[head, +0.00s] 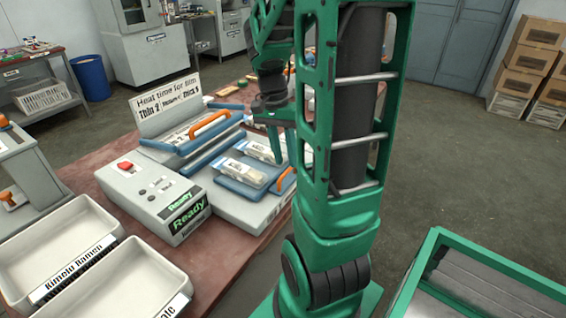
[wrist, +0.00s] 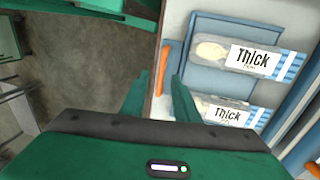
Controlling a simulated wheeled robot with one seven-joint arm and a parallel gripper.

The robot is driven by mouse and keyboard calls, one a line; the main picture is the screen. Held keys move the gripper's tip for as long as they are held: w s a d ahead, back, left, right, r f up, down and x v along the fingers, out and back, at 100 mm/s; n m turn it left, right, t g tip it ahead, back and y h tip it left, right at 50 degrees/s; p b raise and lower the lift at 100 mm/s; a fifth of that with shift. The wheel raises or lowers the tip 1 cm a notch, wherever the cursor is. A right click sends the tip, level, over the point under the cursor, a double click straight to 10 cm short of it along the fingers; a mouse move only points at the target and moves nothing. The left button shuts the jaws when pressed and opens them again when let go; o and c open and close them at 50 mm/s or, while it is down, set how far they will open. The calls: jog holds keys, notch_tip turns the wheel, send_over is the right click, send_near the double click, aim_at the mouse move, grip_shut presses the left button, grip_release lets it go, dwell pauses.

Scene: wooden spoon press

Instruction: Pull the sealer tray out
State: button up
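The sealer tray (head: 241,187) is a blue-rimmed tray at the front of the pale sealer, with two clear packs (head: 262,168) on it. In the wrist view the blue tray (wrist: 213,83) carries packs labelled "Thick" (wrist: 262,60). Its orange handle (head: 284,179) is on the right edge in the head view. In the wrist view the handle (wrist: 163,68) appears between and just beyond the fingertips. My gripper (wrist: 160,78) is open and empty, with its fingers pointing down near the handle. In the head view my gripper (head: 284,158) is partly hidden by my arm; contact cannot be told.
The raised sealer lid (head: 185,143) has an orange handle. A control box (head: 152,196) reading "Ready" stands left of the tray. White bins (head: 62,243) lie at the front left. A green-framed crate (head: 430,262) is at right. Floor beyond the table's edge is clear.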

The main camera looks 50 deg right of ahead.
notch_tip(320, 180, up, 8)
jog(key=w, duration=0.1)
jog(key=shift+w, duration=0.3)
jog(key=shift+a, duration=0.15)
jog(key=s+a+f+n+t, duration=0.2)
jog(key=s+a+f+n, duration=0.3)
jog(key=s+a+n, duration=0.5)
jog(key=shift+s, duration=0.85)
jog(key=shift+f, duration=0.1)
jog(key=shift+w+f, duration=0.25)
jog(key=shift+w, duration=0.4)
